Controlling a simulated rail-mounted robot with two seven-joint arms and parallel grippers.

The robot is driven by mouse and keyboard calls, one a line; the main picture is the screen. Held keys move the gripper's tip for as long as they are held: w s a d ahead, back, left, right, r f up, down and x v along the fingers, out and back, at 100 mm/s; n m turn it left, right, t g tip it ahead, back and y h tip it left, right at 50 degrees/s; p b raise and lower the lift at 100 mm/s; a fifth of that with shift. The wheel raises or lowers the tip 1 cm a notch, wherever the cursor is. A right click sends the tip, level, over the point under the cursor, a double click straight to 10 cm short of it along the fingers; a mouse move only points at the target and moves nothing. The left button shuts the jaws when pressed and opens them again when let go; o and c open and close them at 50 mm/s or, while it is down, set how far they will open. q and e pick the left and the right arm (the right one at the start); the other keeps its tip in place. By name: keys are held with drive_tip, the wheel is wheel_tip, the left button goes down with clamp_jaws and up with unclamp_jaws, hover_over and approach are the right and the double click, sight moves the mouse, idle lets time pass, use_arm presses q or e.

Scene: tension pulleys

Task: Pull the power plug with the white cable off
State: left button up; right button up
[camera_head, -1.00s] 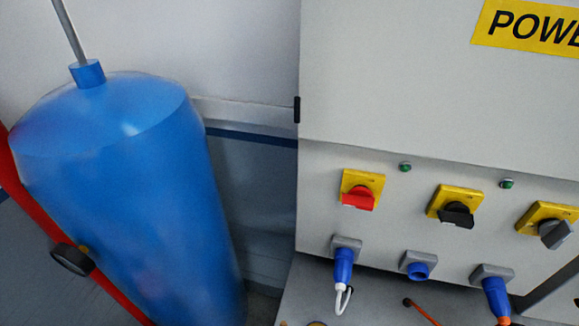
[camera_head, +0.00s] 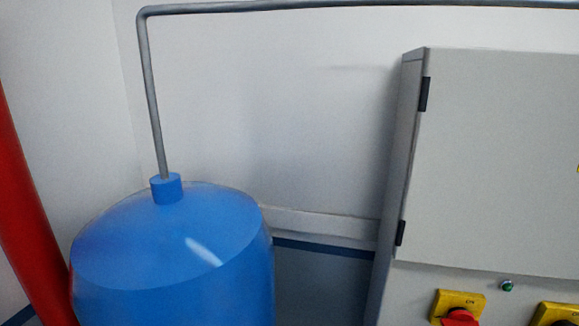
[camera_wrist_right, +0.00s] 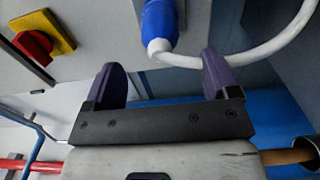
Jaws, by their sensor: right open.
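The blue power plug (camera_wrist_right: 158,25) with the white cable (camera_wrist_right: 240,60) shows at the top of the right wrist view. The cable leaves the plug's end and curves away to the upper right. My right gripper (camera_wrist_right: 162,72) is open, its two dark purple fingers spread wide. The plug appears between and beyond the fingertips, apparently not gripped. The cable passes by the right fingertip; whether they touch I cannot tell. The plug's socket is cut off by the frame edge. The plug is out of the head view, and my left gripper is not in view.
The grey cabinet (camera_head: 500,150) stands at the right of the head view, with a red rotary switch (camera_head: 460,317) low on it. This switch type also shows in the right wrist view (camera_wrist_right: 33,44). A blue tank (camera_head: 170,250) with a grey pipe (camera_head: 152,95) stands left.

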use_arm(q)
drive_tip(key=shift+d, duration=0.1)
use_arm(e)
drive_tip(key=shift+d, duration=0.1)
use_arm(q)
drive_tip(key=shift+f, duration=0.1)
use_arm(e)
drive_tip(key=shift+w, duration=0.15)
drive_tip(key=b+x, duration=0.2)
drive_tip(key=x, duration=0.5)
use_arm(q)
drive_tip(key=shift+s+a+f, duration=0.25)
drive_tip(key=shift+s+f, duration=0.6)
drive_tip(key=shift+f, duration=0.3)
use_arm(e)
drive_tip(key=shift+d+f, duration=0.15)
drive_tip(key=shift+f, duration=0.35)
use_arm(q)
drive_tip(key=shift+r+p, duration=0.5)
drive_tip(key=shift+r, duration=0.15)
use_arm(e)
drive_tip(key=shift+w+r, duration=0.1)
drive_tip(key=shift+r, duration=0.1)
drive_tip(key=shift+c, duration=0.5)
